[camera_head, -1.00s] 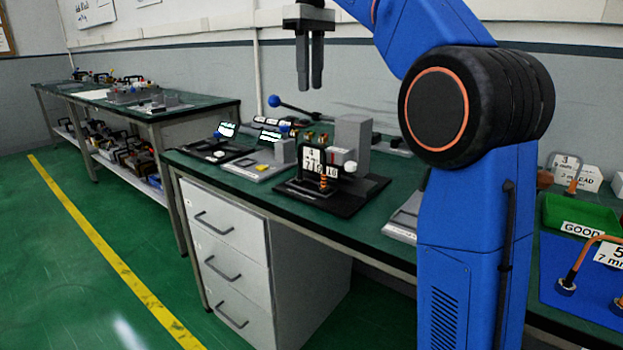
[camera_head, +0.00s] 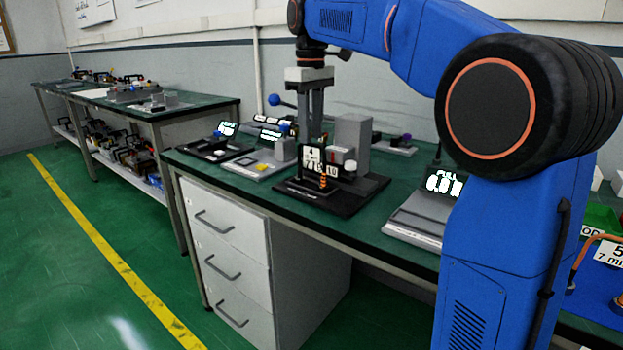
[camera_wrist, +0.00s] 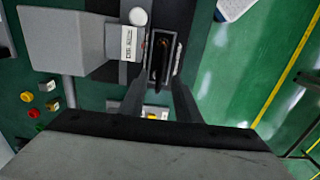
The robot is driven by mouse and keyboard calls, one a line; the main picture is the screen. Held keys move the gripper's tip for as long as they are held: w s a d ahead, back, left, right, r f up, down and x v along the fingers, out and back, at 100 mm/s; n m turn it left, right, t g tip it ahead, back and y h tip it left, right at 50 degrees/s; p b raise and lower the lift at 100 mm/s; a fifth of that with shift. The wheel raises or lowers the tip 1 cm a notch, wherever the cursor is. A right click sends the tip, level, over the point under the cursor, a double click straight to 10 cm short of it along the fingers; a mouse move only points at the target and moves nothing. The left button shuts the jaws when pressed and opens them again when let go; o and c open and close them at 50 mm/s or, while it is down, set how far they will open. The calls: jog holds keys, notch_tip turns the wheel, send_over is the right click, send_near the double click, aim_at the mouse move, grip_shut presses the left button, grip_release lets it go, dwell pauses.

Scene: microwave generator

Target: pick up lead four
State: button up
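Lead four, a short orange-and-dark lead (camera_head: 323,181), stands in a black fixture (camera_head: 342,202) beside a white card marked 4 (camera_head: 311,157). In the wrist view the lead (camera_wrist: 160,55) shows as a dark, brownish shape in a narrow black frame, partly hidden. My gripper (camera_head: 311,142) points straight down just above the fixture, its fingertips near the top of the card. In the wrist view its two fingers (camera_wrist: 158,88) are apart, either side of the near end of the frame, with nothing held.
A tall grey block (camera_head: 352,135) stands close behind the fixture. A grey panel with a display (camera_head: 263,163) is to the left, and a display unit (camera_head: 437,190) to the right. A blue-knobbed lever (camera_head: 274,100) rises behind. Bare green bench top lies right of the fixture.

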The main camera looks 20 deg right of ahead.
aim_at(311, 144)
jog(key=shift+s+f, duration=0.1)
jog(key=shift+f, duration=1.95)
grip_shut()
jog(key=shift+r, duration=0.15)
